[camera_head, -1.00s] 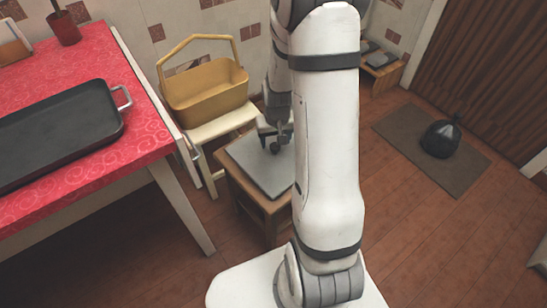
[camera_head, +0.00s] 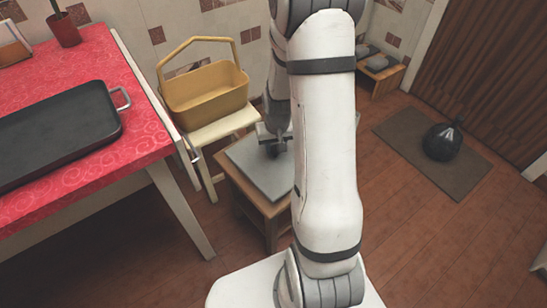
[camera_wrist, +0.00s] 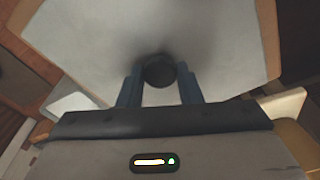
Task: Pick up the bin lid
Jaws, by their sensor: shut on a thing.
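The bin lid (camera_head: 262,172) is a flat grey square panel. It lies on a small wooden stool or table (camera_head: 257,210) in the head view, partly hidden behind my arm. In the wrist view the lid (camera_wrist: 90,35) fills most of the upper picture, with a round dark knob (camera_wrist: 158,70) on it. My gripper (camera_wrist: 159,86) has its two blue-grey fingers on either side of the knob and is shut on it. In the head view my gripper (camera_head: 275,146) is low over the lid, and the knob is hard to make out.
A yellow basket (camera_head: 208,95) stands on a cream stool (camera_head: 216,132) just behind. A red-covered counter (camera_head: 90,180) with a black tray (camera_head: 60,135) is at left. A black bag (camera_head: 442,142) lies on a mat (camera_head: 470,172) at right. Open floor lies between.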

